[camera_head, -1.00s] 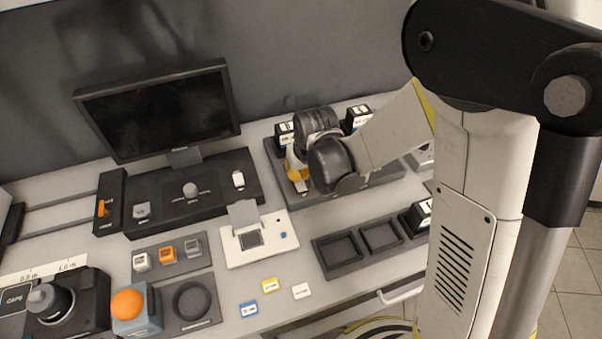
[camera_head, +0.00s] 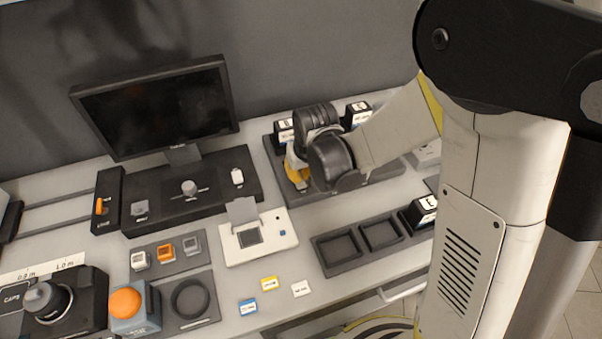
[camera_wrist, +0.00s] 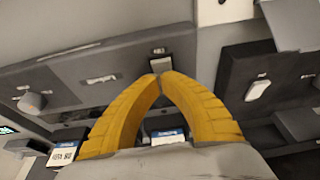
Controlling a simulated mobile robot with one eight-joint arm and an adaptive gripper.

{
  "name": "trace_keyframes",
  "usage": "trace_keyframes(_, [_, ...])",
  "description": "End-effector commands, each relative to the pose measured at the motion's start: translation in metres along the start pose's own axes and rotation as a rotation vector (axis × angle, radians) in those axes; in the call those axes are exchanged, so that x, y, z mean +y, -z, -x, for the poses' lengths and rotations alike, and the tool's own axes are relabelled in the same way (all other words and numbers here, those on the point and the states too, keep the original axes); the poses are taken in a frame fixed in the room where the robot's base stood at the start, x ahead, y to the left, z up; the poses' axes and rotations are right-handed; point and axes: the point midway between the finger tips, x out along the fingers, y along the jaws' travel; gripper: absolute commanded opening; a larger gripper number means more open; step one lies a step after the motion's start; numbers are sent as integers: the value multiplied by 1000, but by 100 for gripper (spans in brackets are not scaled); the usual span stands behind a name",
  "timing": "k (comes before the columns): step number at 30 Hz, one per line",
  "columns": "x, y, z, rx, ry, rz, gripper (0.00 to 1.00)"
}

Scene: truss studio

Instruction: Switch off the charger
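The charger (camera_head: 283,196) is a long dark unit at the back, right of the monitor, with dark labelled battery blocks (camera_head: 357,113) along its rear. It also fills the left of the wrist view (camera_wrist: 60,88). My gripper (camera_head: 302,185) is over the charger's front left part, partly hidden by my wrist. In the wrist view my yellow fingers (camera_wrist: 160,76) meet at the tips with nothing visible between them. Just beyond the tips is a small dark-framed switch with a light plate (camera_wrist: 158,56). I cannot tell whether the tips touch it, nor its setting. A grey knob (camera_wrist: 31,102) is farther left.
A console (camera_head: 212,208) with a white switch (camera_head: 237,176) and a knob (camera_head: 189,187) stands left of the charger, under the monitor (camera_head: 155,107).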

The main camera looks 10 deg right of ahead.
Motion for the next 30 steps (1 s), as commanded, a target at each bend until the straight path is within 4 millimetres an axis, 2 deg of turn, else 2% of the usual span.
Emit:
trace_keyframes(5, [0, 2, 2, 0, 0, 0, 0])
trace_keyframes(8, [1, 7, 12, 0, 0, 0, 0])
trace_keyframes(13, [3, 26, 45, 0, 0, -1, 0])
trace_keyframes(21, [3, 36, 101, 0, 0, -1, 0])
trace_keyframes(25, [3, 40, 120, 0, 0, -1, 0])
trace_keyframes(30, [3, 42, 132, 0, 0, -1, 0])
